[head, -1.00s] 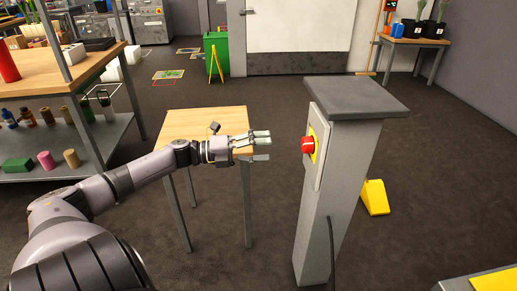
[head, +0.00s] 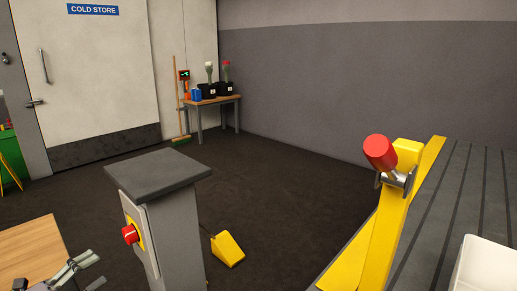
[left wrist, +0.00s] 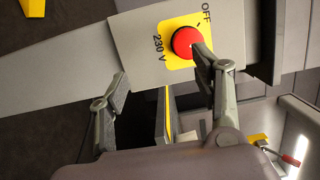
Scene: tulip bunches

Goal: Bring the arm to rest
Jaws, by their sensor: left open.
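My left gripper (head: 88,271) shows at the lower left of the head view, its fingers spread and empty. In the left wrist view, the two fingers of my left gripper (left wrist: 160,68) are apart. The red button (left wrist: 185,42) on its yellow plate marked OFF and 230 V lies beyond them, and one fingertip overlaps its edge. Most of the left arm is out of the head view. My right gripper is not in view.
A wooden table (head: 32,248) is at the lower left. A yellow wedge (head: 228,249) lies on the floor beside the pillar. A yellow-edged conveyor (head: 440,215) with a red-capped fitting (head: 380,152) and a white container (head: 487,268) is at the right. Dark floor behind the pillar is open.

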